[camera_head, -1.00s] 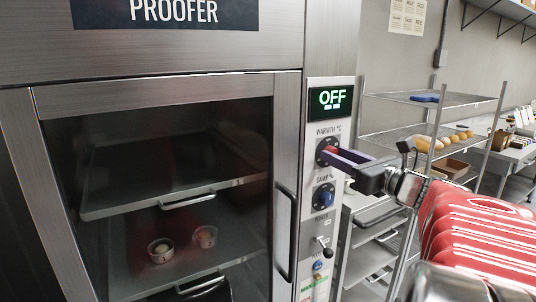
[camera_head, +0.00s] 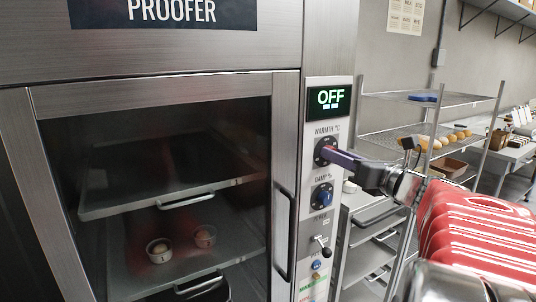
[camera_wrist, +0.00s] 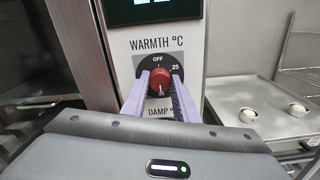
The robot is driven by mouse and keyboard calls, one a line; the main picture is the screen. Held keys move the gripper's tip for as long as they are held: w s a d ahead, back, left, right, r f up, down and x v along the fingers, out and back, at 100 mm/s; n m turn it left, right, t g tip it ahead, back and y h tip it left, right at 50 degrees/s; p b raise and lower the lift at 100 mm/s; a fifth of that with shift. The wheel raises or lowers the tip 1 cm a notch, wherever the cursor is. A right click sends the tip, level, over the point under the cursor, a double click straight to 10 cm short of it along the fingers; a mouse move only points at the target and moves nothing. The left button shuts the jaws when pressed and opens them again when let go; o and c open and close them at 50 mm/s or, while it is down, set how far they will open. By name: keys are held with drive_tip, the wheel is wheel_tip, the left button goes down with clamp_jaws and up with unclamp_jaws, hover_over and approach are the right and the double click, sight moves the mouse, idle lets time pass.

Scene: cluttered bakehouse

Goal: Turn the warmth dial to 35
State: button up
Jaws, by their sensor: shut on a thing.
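The warmth dial (camera_head: 320,150) is a red knob on a black round plate, on the proofer's control panel (camera_head: 318,230). In the wrist view the red knob (camera_wrist: 160,77) sits between my gripper's two purple fingers. The plate reads OFF at the top and 25 at the right. A small pale mark shows low on the knob; I cannot tell what it reads. My gripper (camera_wrist: 160,84) is shut on the knob. In the head view my gripper (camera_head: 330,154) partly hides the dial. The display (camera_head: 329,100) above shows OFF in green.
A blue damp dial (camera_head: 322,196) is just below, with a power lever (camera_head: 321,245) under it. The glass proofer door (camera_head: 150,150) and its handle (camera_head: 286,235) are at the left. A wire rack (camera_head: 430,97) with bread stands behind my arm.

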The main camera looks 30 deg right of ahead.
drive_tip(key=shift+m, duration=0.3)
drive_tip(key=o, duration=1.1)
drive_tip(key=shift+c, duration=0.2)
drive_tip(key=shift+s, duration=0.1)
drive_tip(key=s, duration=1.3)
drive_tip(key=shift+s+d, duration=0.2)
drive_tip(key=shift+s, duration=0.1)
drive_tip(key=shift+f, duration=0.1)
